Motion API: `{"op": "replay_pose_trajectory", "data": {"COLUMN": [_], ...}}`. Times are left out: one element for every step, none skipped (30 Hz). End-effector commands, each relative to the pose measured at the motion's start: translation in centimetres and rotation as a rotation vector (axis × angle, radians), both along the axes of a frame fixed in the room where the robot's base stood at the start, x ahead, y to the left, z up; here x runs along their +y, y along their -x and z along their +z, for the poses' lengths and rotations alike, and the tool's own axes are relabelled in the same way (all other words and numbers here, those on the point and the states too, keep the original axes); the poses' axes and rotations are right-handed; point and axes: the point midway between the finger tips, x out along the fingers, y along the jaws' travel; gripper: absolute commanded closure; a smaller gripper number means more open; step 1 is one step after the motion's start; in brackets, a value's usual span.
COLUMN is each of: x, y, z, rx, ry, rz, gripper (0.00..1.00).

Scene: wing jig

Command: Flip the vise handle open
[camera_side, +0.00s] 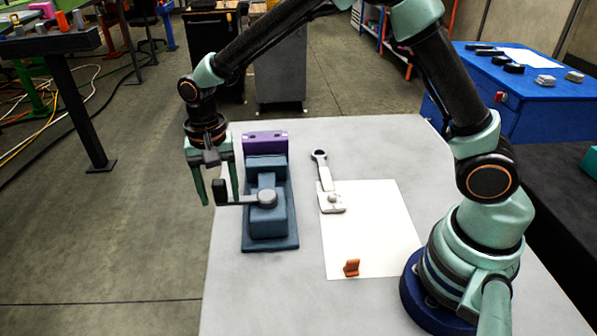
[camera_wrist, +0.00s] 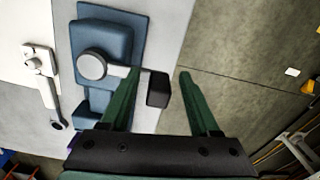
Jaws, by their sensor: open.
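The vise (camera_side: 268,230) is a blue block on a blue base plate, with a purple piece (camera_side: 265,142) at its far end. Its handle (camera_side: 245,199) runs left from a round grey hub (camera_side: 267,198) and ends in a black grip (camera_side: 221,192) past the table's left edge. My gripper (camera_side: 216,195) points down at that grip and is open. In the wrist view the black grip (camera_wrist: 158,90) appears between the two green fingers (camera_wrist: 160,74), closer to the left one. The left finger overlaps part of the handle. I cannot tell whether either finger touches it.
A white and grey tool with a dark ring end (camera_side: 326,180) lies right of the vise, partly on a white sheet (camera_side: 370,240). The table (camera_side: 225,290) is bare at the near left.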

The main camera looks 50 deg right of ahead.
Motion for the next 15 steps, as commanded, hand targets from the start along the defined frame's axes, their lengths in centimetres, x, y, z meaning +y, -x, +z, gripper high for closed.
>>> {"op": "replay_pose_trajectory", "data": {"x": [0.00,0.00,0.00,0.00,0.00,0.00,0.00,0.00,0.00,0.00,-0.01,-0.01,-0.01,-0.02,-0.02], "y": [0.01,0.01,0.01,0.01,0.01,0.01,0.01,0.01,0.01,0.01,0.02,0.02,0.02,0.03,0.02], "z": [-0.06,-0.06,-0.05,-0.05,-0.04,-0.03,-0.03,-0.03,-0.02,-0.02,-0.01,-0.01,-0.01,0.00,0.00], "rx": [0.000,0.000,0.000,0.000,0.000,0.000,0.000,0.000,0.000,0.000,0.000,0.000,0.001,0.001,0.001], "ry": [0.000,0.000,0.000,0.000,0.000,0.000,0.000,0.000,0.000,0.000,0.000,0.000,0.001,0.001,0.001], "rz": [0.000,0.000,0.000,0.000,0.000,0.000,0.000,0.000,0.000,0.000,0.000,0.000,0.000,0.000,0.000], "gripper": [0.38,0.38,0.38,0.38,0.38,0.38,0.45,0.57,0.72,0.83,0.95,1.00,1.00,1.00,1.00]}}
